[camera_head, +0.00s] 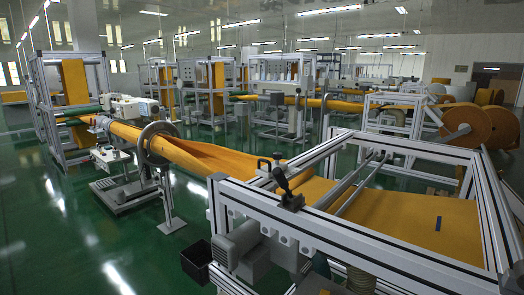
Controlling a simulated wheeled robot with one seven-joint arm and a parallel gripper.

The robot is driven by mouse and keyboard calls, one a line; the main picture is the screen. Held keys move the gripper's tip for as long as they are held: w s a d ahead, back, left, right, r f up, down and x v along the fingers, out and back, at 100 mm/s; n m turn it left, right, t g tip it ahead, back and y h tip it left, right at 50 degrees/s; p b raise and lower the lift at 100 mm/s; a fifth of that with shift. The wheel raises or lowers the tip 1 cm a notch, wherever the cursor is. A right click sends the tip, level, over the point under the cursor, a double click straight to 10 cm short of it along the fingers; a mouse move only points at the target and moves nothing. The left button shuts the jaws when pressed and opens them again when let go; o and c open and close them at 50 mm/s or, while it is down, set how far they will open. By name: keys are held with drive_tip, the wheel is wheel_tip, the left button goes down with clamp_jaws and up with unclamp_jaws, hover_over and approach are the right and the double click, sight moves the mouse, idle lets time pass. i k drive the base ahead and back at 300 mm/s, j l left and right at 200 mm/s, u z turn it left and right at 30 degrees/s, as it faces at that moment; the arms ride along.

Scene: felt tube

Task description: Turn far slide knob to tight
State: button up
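A dark knob or lever (281,178) stands on a black block on the near aluminium rail of the frame, at picture centre. A second, smaller black fitting (264,166) sits just behind it, near the frame's far left corner. Two parallel steel rods (352,186) cross the frame above the orange felt. I cannot tell for certain which fitting is the far slide knob, nor read any tight or loose marking. My gripper is not in view.
The aluminium frame (375,250) fills the lower right. Orange felt (410,212) passes through it and gathers into a tube at a metal ring (158,144). A black bin (196,261) stands at the frame's left. Green floor (60,240) is clear at lower left.

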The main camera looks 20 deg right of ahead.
sight(277, 156)
drive_tip(key=i+j+u, duration=0.4)
drive_tip(key=i+u, duration=0.4)
drive_tip(key=i, duration=0.2)
drive_tip(key=i+j+z, duration=0.15)
drive_tip(key=i, duration=0.2)
drive_tip(key=i+j+z, duration=0.2)
drive_tip(key=i, duration=0.15)
drive_tip(key=l, duration=0.1)
